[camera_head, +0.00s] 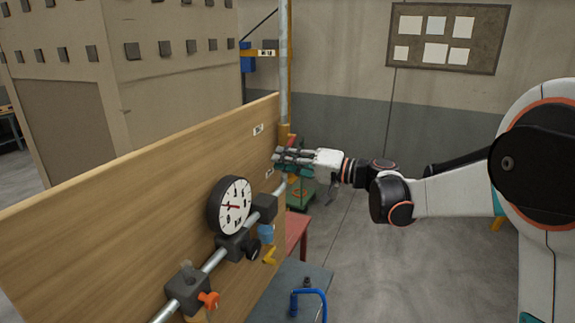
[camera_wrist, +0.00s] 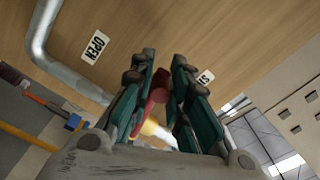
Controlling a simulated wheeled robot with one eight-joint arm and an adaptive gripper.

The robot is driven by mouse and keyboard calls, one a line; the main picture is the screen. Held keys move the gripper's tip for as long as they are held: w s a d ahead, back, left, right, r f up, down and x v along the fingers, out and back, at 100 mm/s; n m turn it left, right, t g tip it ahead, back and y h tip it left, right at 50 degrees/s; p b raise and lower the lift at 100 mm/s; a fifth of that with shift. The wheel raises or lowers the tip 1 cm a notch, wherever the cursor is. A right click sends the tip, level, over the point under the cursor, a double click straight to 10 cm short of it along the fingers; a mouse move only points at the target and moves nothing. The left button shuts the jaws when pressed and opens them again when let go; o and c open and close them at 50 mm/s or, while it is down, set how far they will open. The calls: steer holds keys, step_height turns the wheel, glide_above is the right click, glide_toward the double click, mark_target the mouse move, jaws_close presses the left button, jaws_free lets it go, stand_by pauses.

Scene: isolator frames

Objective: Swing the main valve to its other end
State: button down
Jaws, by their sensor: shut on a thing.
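My gripper (camera_head: 281,161) is at the far end of the wooden board, close to its face. In the wrist view its dark green fingers (camera_wrist: 166,78) are closed around a red handle (camera_wrist: 157,94), which I take for the main valve's lever. Only a small part of the handle shows between the fingers. A white OPEN label (camera_wrist: 95,47) is on the board left of the fingers. A second label (camera_wrist: 205,77), mostly hidden, is just right of them. The valve itself is hidden behind my gripper in the head view.
A pipe (camera_head: 215,260) runs along the wooden board (camera_head: 130,200). It carries a round gauge (camera_head: 234,205), an orange handle (camera_head: 209,299), a black knob (camera_head: 252,248) and a yellow handle (camera_head: 270,256). A grey table (camera_head: 283,291) with a blue-handled object (camera_head: 315,292) stands nearby. Floor to the right is free.

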step_height(320, 180, up, 2)
steer(key=m, duration=0.2)
steer(key=shift+s+r+m+p, duration=0.1)
steer(key=shift+r+m+p, duration=0.15)
steer(key=shift+m+p, duration=0.05)
steer(key=shift+r+m, duration=0.35)
steer(key=shift+m, duration=0.05)
steer(key=shift+r, duration=0.1)
steer(key=c, duration=1.6)
jaws_free()
steer(key=shift+c, duration=0.2)
steer(key=shift+o, duration=0.4)
steer(key=shift+d, duration=0.2)
steer(key=v, duration=1.1)
steer(key=shift+d, duration=0.3)
steer(key=shift+s, duration=0.1)
